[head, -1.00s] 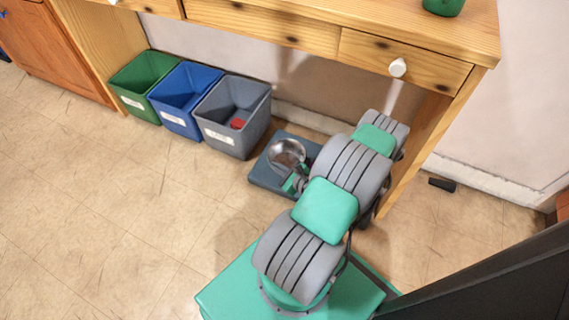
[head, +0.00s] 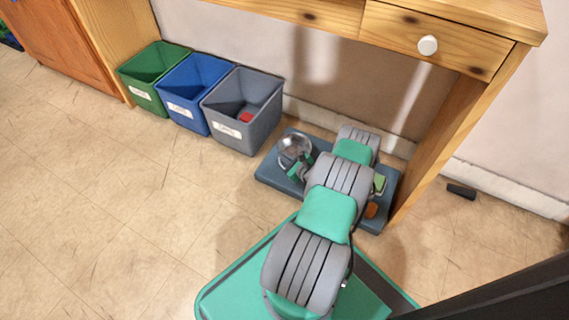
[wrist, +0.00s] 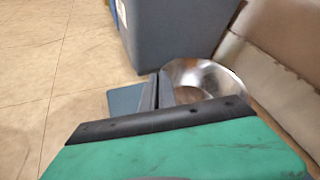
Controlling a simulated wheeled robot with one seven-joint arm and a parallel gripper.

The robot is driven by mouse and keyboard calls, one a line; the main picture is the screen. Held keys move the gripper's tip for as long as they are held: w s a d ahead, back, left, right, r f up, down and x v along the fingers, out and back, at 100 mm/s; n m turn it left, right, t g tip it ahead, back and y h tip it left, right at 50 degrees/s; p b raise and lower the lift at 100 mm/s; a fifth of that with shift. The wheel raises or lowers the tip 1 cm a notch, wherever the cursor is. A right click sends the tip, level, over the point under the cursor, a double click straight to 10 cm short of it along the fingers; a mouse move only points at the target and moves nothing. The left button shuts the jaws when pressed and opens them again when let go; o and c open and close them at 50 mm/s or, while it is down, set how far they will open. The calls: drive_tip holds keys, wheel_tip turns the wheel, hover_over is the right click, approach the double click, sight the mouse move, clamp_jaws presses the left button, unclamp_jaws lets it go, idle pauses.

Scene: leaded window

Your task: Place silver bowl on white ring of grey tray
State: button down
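The silver bowl (head: 296,148) is over the far left part of the grey tray (head: 272,180), which lies on the floor under the desk. The bowl also shows in the wrist view (wrist: 207,76), just right of the fingers. My gripper (head: 297,170) is at the bowl's near side; in the wrist view its fingers (wrist: 158,88) are close together at the bowl's rim and look shut on it. I cannot tell if the bowl touches the tray. A corner of the tray (wrist: 124,101) shows left of the fingers. The white ring is not visible.
Green (head: 150,80), blue (head: 190,95) and grey (head: 240,110) bins stand left of the tray; the grey one holds something red. A green item (head: 380,183) and an orange-brown item (head: 371,210) are at the tray's right. A desk leg (head: 435,150) stands right. Floor at left is clear.

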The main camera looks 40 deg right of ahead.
wheel_tip(320, 180, down, 2)
drive_tip(key=shift+f, duration=0.1)
drive_tip(key=shift+f, duration=0.15)
drive_tip(key=c, duration=1.7)
unclamp_jaws()
drive_tip(key=shift+s+a, duration=0.1)
